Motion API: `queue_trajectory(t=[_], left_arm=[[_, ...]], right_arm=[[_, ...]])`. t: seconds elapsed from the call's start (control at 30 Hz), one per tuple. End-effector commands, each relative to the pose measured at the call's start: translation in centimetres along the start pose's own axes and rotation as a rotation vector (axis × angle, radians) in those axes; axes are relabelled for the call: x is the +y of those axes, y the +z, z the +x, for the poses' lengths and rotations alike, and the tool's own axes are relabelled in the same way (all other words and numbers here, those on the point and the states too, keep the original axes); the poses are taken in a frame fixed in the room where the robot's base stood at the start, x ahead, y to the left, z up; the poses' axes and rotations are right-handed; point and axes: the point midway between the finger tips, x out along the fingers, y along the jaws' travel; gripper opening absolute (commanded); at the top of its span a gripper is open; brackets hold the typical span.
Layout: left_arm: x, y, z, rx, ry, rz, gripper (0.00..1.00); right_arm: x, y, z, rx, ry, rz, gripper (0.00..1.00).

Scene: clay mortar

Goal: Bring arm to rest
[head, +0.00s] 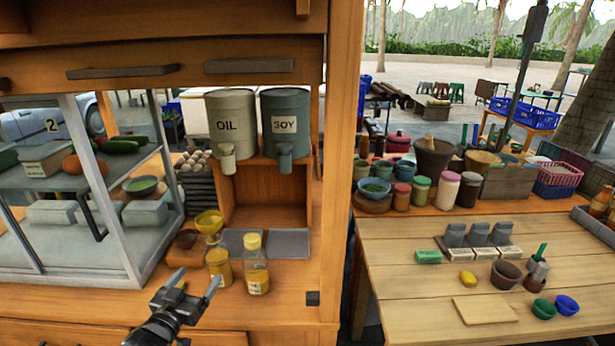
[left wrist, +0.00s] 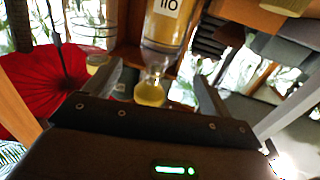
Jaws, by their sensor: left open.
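My left gripper (head: 196,284) is low over the front of the wooden counter, just left of two oil bottles. Its two fingers are spread apart with nothing held between them. In the left wrist view the gripper (left wrist: 158,88) also shows open. There, a labelled bottle of yellow oil (left wrist: 165,30) appears upside down, its yellow cap lined up between the fingers; I cannot tell the distance. In the head view, one oil bottle (head: 218,268) stands closest to the fingertips, and another with a yellow cap (head: 257,275) stands to its right. My right gripper is not visible.
A glass-sided display case (head: 95,200) stands left of the gripper. OIL (head: 231,120) and SOY (head: 286,125) canisters sit on a wooden shelf behind. A wooden post (head: 341,160) rises at right. Bare counter (head: 275,305) lies in front of the bottles.

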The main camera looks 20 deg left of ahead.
Motion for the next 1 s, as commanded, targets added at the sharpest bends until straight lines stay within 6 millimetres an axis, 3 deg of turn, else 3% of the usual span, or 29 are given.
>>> queue_trajectory(t=[0.13,0.23,0.4,0.5,0.8,0.97,1.0], left_arm=[[0.7,1.0,-0.5,-0.045,-0.004,0.002,0.84],[2.6,3.8,-2.1,-0.179,-0.011,0.015,0.84],[7.7,10.2,-8.4,-0.549,0.007,0.067,0.84],[10.1,12.4,-12.1,-0.724,0.036,0.098,0.84],[14.8,15.0,-21.5,-1.090,0.148,0.169,0.84],[16.7,15.1,-26.0,-1.244,0.219,0.199,0.84],[16.8,15.9,-26.0,-1.261,0.223,0.204,0.84]], right_arm=[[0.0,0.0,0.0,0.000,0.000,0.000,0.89],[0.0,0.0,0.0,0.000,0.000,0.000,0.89],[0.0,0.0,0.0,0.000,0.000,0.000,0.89],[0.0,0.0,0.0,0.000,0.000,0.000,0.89],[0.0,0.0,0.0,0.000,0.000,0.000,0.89],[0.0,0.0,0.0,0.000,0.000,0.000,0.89],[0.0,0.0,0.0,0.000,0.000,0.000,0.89]])
